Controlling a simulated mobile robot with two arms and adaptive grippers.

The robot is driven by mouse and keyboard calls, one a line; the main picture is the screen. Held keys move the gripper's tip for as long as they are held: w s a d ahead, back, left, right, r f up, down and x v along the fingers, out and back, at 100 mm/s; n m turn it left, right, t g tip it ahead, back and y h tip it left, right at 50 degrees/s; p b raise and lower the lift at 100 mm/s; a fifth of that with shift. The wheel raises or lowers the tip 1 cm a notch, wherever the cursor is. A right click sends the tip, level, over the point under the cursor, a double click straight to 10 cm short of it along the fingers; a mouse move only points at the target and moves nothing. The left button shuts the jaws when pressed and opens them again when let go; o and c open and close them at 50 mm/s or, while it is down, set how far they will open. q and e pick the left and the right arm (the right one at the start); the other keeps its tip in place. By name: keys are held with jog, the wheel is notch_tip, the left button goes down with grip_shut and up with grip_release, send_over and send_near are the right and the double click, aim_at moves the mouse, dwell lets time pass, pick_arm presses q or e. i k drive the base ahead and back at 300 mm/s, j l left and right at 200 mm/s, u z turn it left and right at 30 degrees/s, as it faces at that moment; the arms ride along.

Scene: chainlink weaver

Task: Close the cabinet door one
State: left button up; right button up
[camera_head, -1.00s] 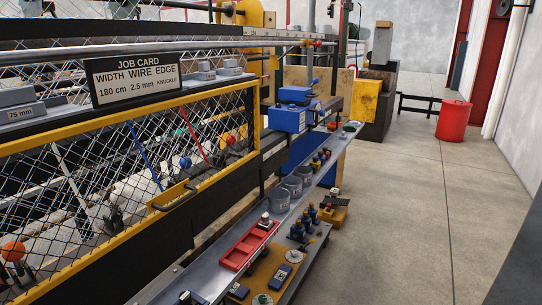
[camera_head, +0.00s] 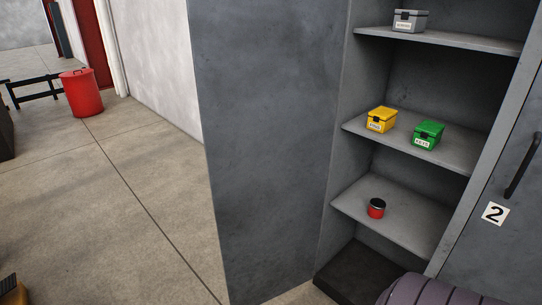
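A grey metal cabinet stands on the right, with an open compartment whose shelves (camera_head: 440,45) are in plain sight. Cabinet door two (camera_head: 487,245), marked with a "2" and fitted with a black handle (camera_head: 522,166), is at the right edge and looks shut. A broad grey upright panel (camera_head: 268,130) stands left of the open compartment. I cannot tell whether it is door one swung open or the cabinet's side; no number or handle shows on it. Neither of my grippers is in view.
The shelves hold a grey box (camera_head: 410,21), a yellow box (camera_head: 381,120), a green box (camera_head: 428,135) and a red tin (camera_head: 376,209). A purple-grey ribbed object (camera_head: 440,290) is at bottom right. Open concrete floor (camera_head: 90,200) lies left; a red bin (camera_head: 82,93) stands farther back.

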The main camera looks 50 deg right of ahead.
aim_at(266, 73)
jog(key=i+z, duration=0.3)
jog(key=i, duration=0.3)
jog(key=i+j+z, duration=0.35)
jog(key=i, duration=0.2)
jog(key=i+z, duration=0.2)
jog(key=z, duration=0.2)
jog(key=i+j+z, duration=0.15)
jog(key=z, duration=0.3)
jog(key=i+j+z, duration=0.2)
jog(key=z, duration=0.2)
jog(key=i+j+z, duration=0.2)
jog(key=z, duration=0.25)
jog(key=i+j+z, duration=0.1)
jog(key=j+z, duration=0.3)
jog(key=i+j+z, duration=0.15)
jog(key=j+z, duration=0.3)
jog(key=i+j+z, duration=0.1)
jog(key=j+z, duration=0.2)
jog(key=z, duration=0.15)
jog(key=j+z, duration=0.45)
